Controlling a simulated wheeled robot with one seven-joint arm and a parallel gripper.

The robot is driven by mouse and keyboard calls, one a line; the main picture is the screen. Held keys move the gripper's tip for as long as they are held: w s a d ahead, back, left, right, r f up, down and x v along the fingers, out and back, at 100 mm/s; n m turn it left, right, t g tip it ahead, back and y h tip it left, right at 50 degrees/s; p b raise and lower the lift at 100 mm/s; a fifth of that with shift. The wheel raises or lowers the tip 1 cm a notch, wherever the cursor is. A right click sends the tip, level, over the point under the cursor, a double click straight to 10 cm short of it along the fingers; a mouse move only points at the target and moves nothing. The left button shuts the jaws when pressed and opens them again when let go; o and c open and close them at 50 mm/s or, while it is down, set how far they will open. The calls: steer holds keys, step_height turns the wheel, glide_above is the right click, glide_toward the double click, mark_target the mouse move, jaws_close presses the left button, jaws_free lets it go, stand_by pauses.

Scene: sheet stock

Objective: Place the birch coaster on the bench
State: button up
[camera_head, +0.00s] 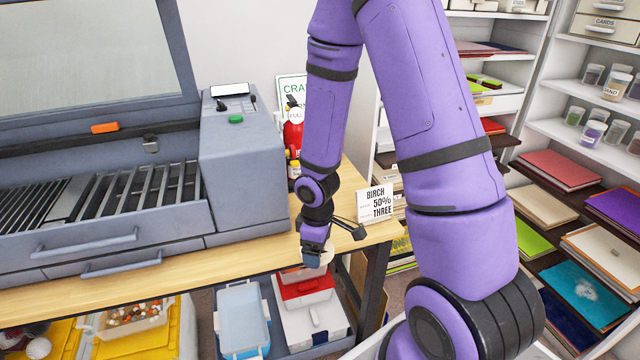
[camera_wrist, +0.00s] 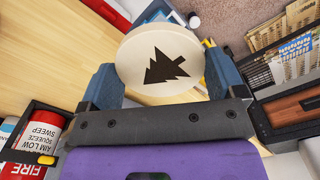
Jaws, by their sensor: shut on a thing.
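The birch coaster (camera_wrist: 160,62) is a pale round disc with a dark tree printed on it. In the wrist view it sits between the two blue fingers of my gripper (camera_wrist: 162,85), which is shut on it. In the head view my gripper (camera_head: 315,252) is at the bench's front edge, and a pale bit of the coaster (camera_head: 322,262) shows beside the fingers. The bench (camera_head: 190,268) has a light wood top. It also fills the left of the wrist view (camera_wrist: 60,60). I cannot tell the coaster's height over the bench.
A large grey machine (camera_head: 245,170) covers much of the bench. A sign reading birch (camera_head: 376,203) and a red extinguisher (camera_head: 293,137) stand near my gripper. Boxes (camera_head: 305,290) lie below the bench. Shelves of sheets (camera_head: 560,165) stand at right. Bare wood shows along the front edge.

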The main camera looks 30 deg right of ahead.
steer(key=w+d, duration=0.3)
steer(key=d, duration=0.1)
steer(key=w+d+f, duration=0.1)
steer(key=w+d, duration=0.2)
steer(key=d, duration=0.1)
steer(key=w+d, duration=0.4)
steer(key=shift+f, duration=0.3)
steer(key=shift+d+f, duration=0.1)
steer(key=shift+f, duration=1.65)
steer(key=shift+f, duration=0.15)
steer(key=o, duration=0.6)
steer(key=shift+o, duration=0.2)
